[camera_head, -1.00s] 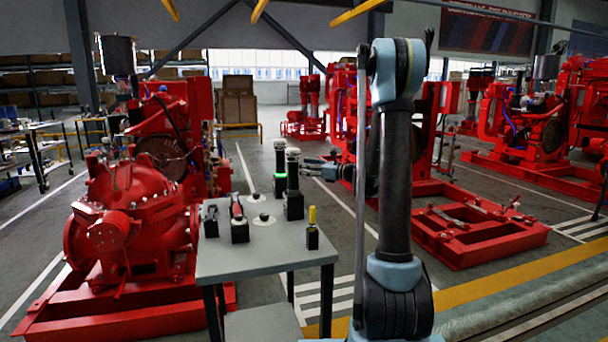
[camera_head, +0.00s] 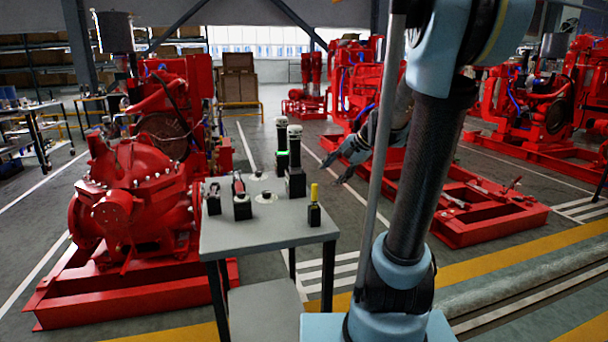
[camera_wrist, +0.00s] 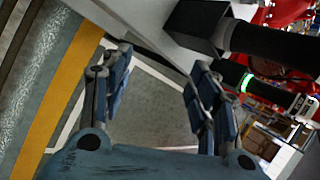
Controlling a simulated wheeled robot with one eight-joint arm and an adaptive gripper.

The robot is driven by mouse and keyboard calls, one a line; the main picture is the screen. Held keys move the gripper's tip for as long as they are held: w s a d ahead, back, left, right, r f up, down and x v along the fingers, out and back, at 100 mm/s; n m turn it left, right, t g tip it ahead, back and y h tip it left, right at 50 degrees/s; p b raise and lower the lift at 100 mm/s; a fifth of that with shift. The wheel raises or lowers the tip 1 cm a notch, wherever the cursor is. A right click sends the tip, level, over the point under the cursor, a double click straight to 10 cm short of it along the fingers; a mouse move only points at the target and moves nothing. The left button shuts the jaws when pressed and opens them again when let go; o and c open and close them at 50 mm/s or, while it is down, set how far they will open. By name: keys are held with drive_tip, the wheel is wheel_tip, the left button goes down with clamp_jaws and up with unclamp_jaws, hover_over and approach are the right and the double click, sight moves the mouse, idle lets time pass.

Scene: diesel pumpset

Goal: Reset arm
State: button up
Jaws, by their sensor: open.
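My gripper (camera_head: 340,170) shows in the head view to the right of the grey table, partly behind my arm, with its fingers toward the left and down. In the wrist view my gripper (camera_wrist: 160,95) has its two blue-grey fingers spread apart, with only floor and the table edge showing between them. It is open and holds nothing. My arm leans to the right in the head view, and its upper part is cut off by the top edge.
The grey table (camera_head: 270,232) carries black-based tools, including a tall black cylinder (camera_head: 295,150) and a yellow-handled tool (camera_head: 314,205). A red pump (camera_head: 135,205) stands to the left. A red base frame (camera_head: 465,210) lies to the right. Open floor lies between table and frame.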

drive_tip(key=s+d+f+n+h, duration=0.2)
drive_tip(key=s+f+n, duration=0.1)
drive_tip(key=s, duration=0.5)
drive_tip(key=s+d+f+n+g+h, duration=0.1)
drive_tip(key=s+d+f+n+h, duration=0.1)
drive_tip(key=s+f, duration=0.3)
drive_tip(key=s+d+f+n+g+h, duration=0.1)
drive_tip(key=s+d+f+n, duration=0.3)
drive_tip(key=s, duration=0.9)
drive_tip(key=shift+s+d+f+h, duration=0.2)
drive_tip(key=shift+f+h, duration=0.25)
drive_tip(key=shift+h, duration=0.35)
